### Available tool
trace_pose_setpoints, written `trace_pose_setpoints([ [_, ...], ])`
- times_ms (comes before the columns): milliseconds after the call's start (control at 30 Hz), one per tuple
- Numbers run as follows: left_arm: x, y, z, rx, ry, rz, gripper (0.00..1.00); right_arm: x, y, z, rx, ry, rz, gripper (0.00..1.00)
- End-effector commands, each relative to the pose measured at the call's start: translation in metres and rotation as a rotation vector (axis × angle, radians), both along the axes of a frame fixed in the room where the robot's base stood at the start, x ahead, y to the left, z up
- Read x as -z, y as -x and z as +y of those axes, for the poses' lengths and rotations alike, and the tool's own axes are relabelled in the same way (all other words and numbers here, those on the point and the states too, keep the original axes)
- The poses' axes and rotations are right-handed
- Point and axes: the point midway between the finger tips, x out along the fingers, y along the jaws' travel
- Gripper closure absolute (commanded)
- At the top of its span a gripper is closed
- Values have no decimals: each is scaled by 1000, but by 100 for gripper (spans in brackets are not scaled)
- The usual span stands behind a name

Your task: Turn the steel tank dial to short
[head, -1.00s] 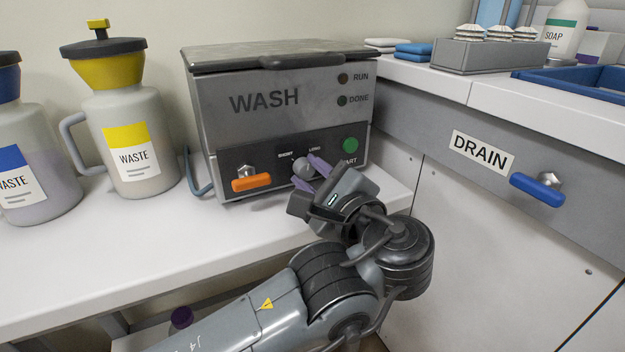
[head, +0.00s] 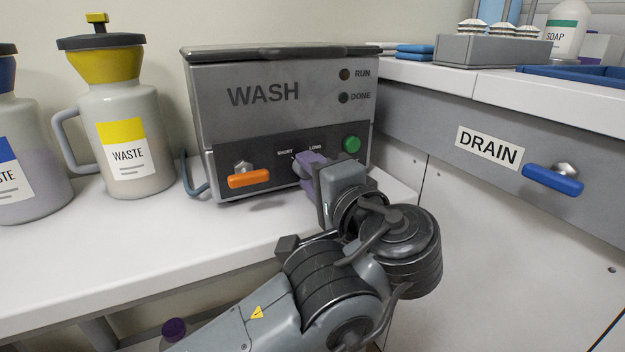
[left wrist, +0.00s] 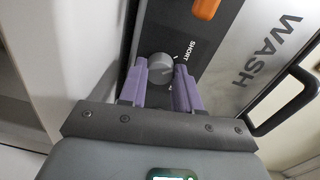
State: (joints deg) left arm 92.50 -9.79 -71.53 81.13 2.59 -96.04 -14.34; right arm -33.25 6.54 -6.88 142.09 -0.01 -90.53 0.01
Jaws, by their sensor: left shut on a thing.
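The steel tank is the grey WASH box (head: 222,125) on the white counter. Its dial, a round grey knob (left wrist: 160,66), shows in the left wrist view below the SHORT label (left wrist: 185,48). My left gripper (head: 309,167) reaches the tank's dark front panel from the front right and hides the dial in the head view. In the left wrist view the purple fingers of my left gripper (left wrist: 161,78) are shut on the dial's two sides. Which label the dial points to, I cannot tell. My right gripper is not in view.
An orange handle (head: 249,179) sits left of the dial and a green button (head: 351,144) to its right. Waste jugs (head: 128,150) stand at the left. A blue DRAIN handle (head: 552,180) is at the right. The counter front (head: 140,235) is clear.

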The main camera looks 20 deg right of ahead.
Motion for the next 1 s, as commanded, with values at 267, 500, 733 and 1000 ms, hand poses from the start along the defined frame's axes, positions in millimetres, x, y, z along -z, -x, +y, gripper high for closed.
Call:
trace_pose_setpoints([
  [267, 0, 0, 0, 0, 85, -7, 98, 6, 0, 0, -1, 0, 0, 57],
  [500, 0, 0, 0, 1, 102, -7, 98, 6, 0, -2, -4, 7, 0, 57],
  [733, 0, 0, 0, 0, 101, -7, 98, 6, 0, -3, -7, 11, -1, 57],
  [1000, 0, 0, 0, 0, 100, -7, 42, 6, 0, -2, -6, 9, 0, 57],
])
